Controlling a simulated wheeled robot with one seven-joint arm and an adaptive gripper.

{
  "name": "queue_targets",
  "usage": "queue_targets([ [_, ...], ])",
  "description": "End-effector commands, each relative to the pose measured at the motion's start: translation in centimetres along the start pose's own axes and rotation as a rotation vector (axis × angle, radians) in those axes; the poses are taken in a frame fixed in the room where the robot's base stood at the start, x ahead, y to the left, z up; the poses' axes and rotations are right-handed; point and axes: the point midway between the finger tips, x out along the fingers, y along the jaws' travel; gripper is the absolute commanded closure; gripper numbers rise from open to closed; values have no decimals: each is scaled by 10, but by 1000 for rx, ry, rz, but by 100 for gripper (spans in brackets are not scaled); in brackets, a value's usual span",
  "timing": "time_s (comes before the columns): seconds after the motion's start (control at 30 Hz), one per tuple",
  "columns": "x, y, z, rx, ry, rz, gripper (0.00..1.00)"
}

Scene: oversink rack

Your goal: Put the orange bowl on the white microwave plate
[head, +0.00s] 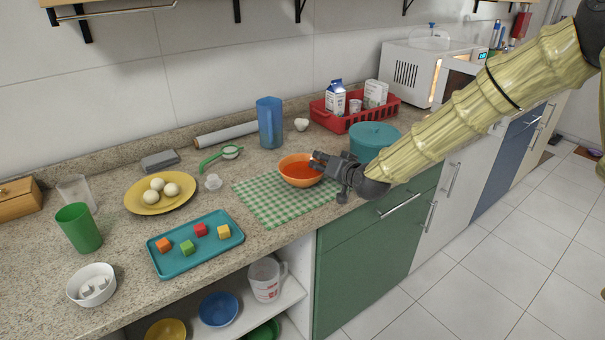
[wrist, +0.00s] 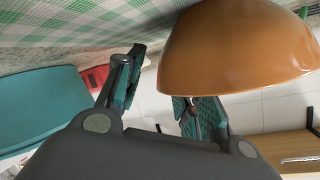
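The orange bowl (head: 296,178) sits upright near the right end of the green checked cloth, with reddish-orange contents or interior showing. My gripper (head: 318,163) is at its right rim. In the wrist view the bowl (wrist: 235,50) fills the upper right. My gripper (wrist: 165,85) has its fingers spread there: one is outside the bowl wall, and the other's tip is hidden behind the wall. A gap shows beside the outer finger, and I see no firm grip. The white microwave (head: 415,72) stands at the far right with a lit interior. I cannot make out its plate.
A teal pot (head: 374,134) stands close behind my gripper. A red crate (head: 343,119) with cartons and a blue pitcher (head: 270,122) are behind the cloth (head: 262,199). A teal tray (head: 190,262) and yellow plate (head: 144,204) lie left.

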Motion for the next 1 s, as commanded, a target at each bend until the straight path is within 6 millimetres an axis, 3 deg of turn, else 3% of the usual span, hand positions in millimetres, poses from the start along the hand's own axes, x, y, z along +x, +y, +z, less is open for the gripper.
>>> queue_targets([
  [0.17,0,0,0,0,0,0,63],
  [0.4,0,0,0,0,0,0,100],
  [1.0,-4,-7,-11,-1,3,-2,100],
])
